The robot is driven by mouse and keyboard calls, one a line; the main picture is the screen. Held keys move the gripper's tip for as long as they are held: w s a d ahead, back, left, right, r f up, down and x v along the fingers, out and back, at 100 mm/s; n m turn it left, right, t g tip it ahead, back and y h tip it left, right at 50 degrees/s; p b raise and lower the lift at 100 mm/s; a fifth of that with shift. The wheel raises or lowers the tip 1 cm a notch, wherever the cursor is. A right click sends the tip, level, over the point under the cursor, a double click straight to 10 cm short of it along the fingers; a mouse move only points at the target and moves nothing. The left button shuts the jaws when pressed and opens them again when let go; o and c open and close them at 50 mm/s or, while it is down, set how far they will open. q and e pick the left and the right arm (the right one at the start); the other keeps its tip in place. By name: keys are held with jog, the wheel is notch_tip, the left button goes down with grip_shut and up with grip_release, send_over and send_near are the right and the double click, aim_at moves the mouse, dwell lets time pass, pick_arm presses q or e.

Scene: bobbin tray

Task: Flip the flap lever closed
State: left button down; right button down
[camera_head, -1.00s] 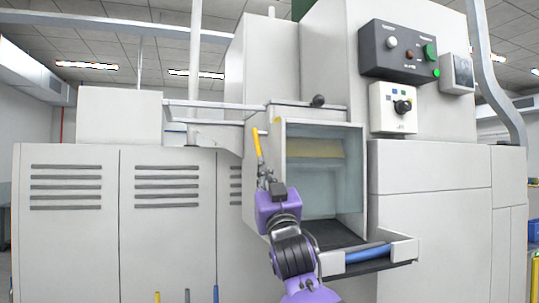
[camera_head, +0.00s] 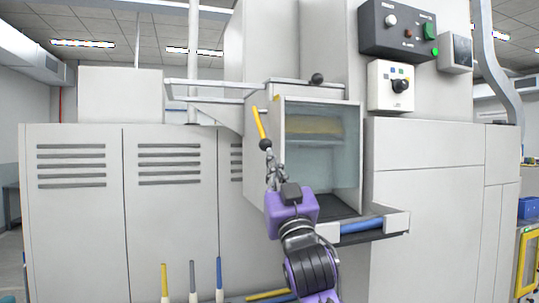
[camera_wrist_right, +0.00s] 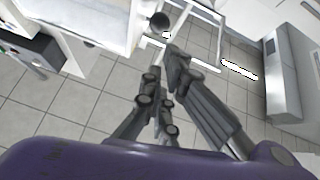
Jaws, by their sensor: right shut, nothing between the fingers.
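The flap lever (camera_head: 259,122) is a yellow bar on the left side of the glass-fronted box. It slants down and slightly right to a black ball knob (camera_head: 265,145) at its lower end. My right gripper (camera_head: 270,168) is shut and empty just below the knob. I cannot tell whether it touches the knob. In the right wrist view the dark knob (camera_wrist_right: 159,22) shows just beyond the tips of the right gripper (camera_wrist_right: 165,62). The box's flap (camera_head: 313,125) appears as a tan panel behind the glass. My left gripper is out of view.
A tray with a blue bobbin (camera_head: 361,224) juts out below the box, right of my arm. A second black knob (camera_head: 317,78) sits above the box. Coloured rods (camera_head: 191,280) stand at the bottom. Control panels (camera_head: 398,30) are at upper right.

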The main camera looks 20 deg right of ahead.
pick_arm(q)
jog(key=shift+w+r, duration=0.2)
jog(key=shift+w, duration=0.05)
pick_arm(e)
jog(key=shift+s+a+f, duration=0.15)
jog(key=shift+s, duration=0.5)
